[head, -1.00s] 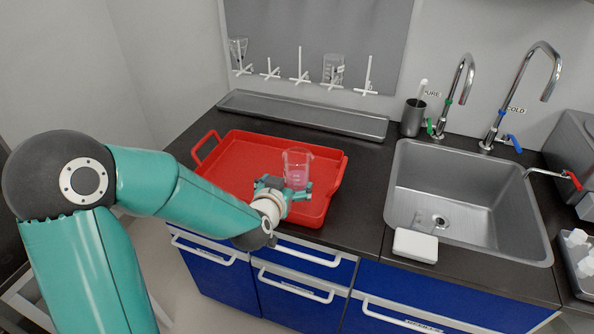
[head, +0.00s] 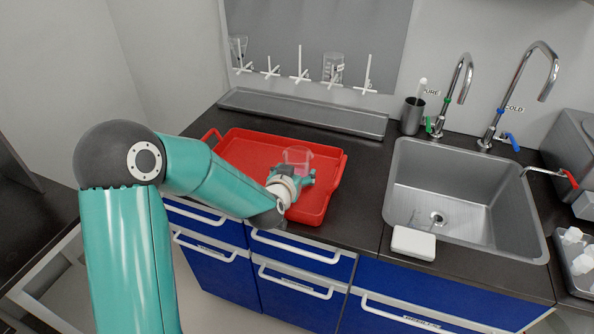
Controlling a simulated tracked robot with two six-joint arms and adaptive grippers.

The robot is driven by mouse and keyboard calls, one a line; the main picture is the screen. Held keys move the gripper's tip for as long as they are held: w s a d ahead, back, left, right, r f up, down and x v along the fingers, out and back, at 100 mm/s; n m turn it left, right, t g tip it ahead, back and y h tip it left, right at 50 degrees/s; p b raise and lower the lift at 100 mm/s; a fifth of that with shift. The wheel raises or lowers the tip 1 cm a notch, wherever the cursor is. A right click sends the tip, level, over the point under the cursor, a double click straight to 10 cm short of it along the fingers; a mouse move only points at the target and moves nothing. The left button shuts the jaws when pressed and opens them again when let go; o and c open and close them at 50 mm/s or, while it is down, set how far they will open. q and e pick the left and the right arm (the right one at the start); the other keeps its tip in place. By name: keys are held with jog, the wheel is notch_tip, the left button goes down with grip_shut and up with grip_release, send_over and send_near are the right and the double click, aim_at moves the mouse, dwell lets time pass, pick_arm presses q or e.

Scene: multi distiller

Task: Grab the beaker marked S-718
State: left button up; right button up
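A clear glass beaker (head: 297,156) with a pinkish tint stands at the right part of the red tray (head: 258,148) on the dark counter. Its marking cannot be read from here. My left gripper (head: 306,178) is at the beaker's near side, overlapping its lower part in the picture. The fingers are small and partly hidden behind the wrist, so I cannot tell whether they grip the glass. Two other beakers hang on the wall rack, one at the left (head: 237,50) and one in the middle (head: 333,66). My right gripper is not in view.
A steel sink (head: 465,190) with two tall taps is to the right. A white block (head: 413,242) lies at its front left edge. A grey cup (head: 412,115) stands behind the sink. A long metal trough (head: 300,113) runs along the wall. Blue drawers (head: 290,285) are below the counter.

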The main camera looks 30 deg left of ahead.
pick_arm(q)
jog(key=c, duration=0.8)
jog(key=shift+r, duration=0.25)
